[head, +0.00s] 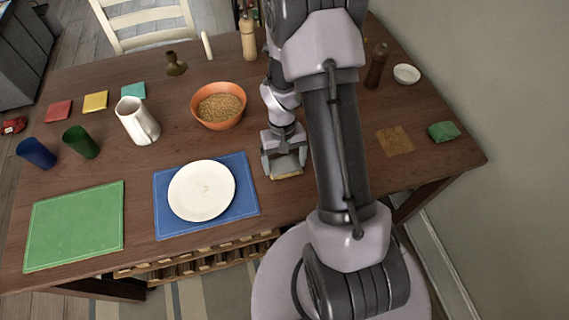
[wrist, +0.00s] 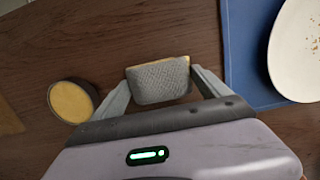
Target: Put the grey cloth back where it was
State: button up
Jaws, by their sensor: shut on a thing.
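My gripper (head: 284,167) is over the table's near half, just right of the blue mat. In the wrist view the gripper (wrist: 160,88) is shut on a grey, woven-looking folded cloth (wrist: 160,84). A yellow-tan edge shows along its far and right side. A tan square patch (head: 395,141) and a folded green cloth (head: 443,131) lie at the table's right end.
A white plate (head: 202,190) on a blue mat (head: 247,206) and an orange bowl (head: 218,122) are left of the gripper. A round dark pot with a tan top (wrist: 73,101) stands close by in the wrist view. My arm hides part of the table.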

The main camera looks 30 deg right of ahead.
jog(key=o, duration=1.4)
jog(key=shift+o, duration=0.2)
notch_tip(320, 180, up, 12)
jog(key=w+p, duration=0.2)
jog(key=p, duration=0.4)
notch_tip(320, 180, up, 12)
jog(key=t, duration=0.2)
send_over(283, 158)
jog(key=a, duration=0.5)
jog(key=s+a+r+m+t+y, duration=0.1)
jog(key=s+a+r+t, duration=0.4)
jog(key=s+a+r, duration=0.5)
jog(key=s+r, duration=0.3)
jog(key=shift+r+b, duration=0.15)
jog(key=shift+b, duration=0.15)
jog(key=shift+a, duration=0.1)
jog(key=shift+f+b, duration=0.55)
